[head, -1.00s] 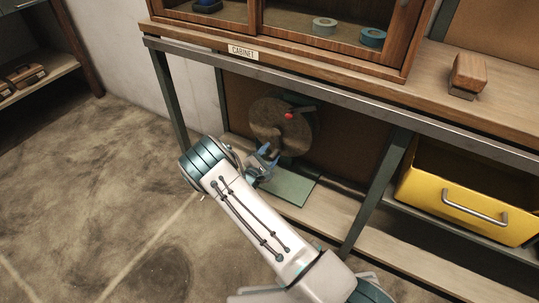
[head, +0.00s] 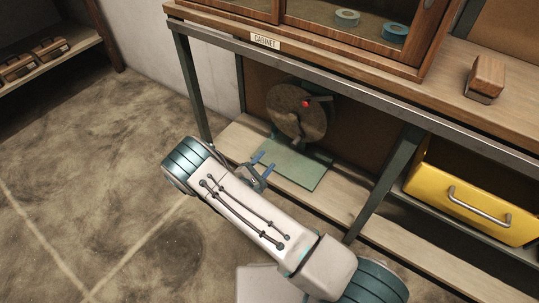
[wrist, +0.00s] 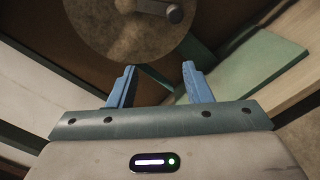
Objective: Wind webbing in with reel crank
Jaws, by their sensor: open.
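The reel (head: 297,118) is a round, brownish-grey disc standing on a green base plate (head: 300,173) on the low shelf under the bench. Its crank is a dark arm with a red spot (head: 306,104) near the disc's centre. In the wrist view the disc (wrist: 135,40) fills the top, with a grey crank part (wrist: 172,13) on its face. My gripper (head: 264,163) has blue fingers, open and empty, in front of and below the disc and apart from it. The fingers also show in the wrist view (wrist: 160,80). I cannot make out any webbing.
The green bench legs (head: 385,180) frame the reel's bay at left and right. A yellow drawer (head: 470,195) sits to the right. A glass-fronted cabinet holding tape rolls (head: 395,32) stands on the bench, with a wooden block (head: 487,76) beside it. The floor at left is clear.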

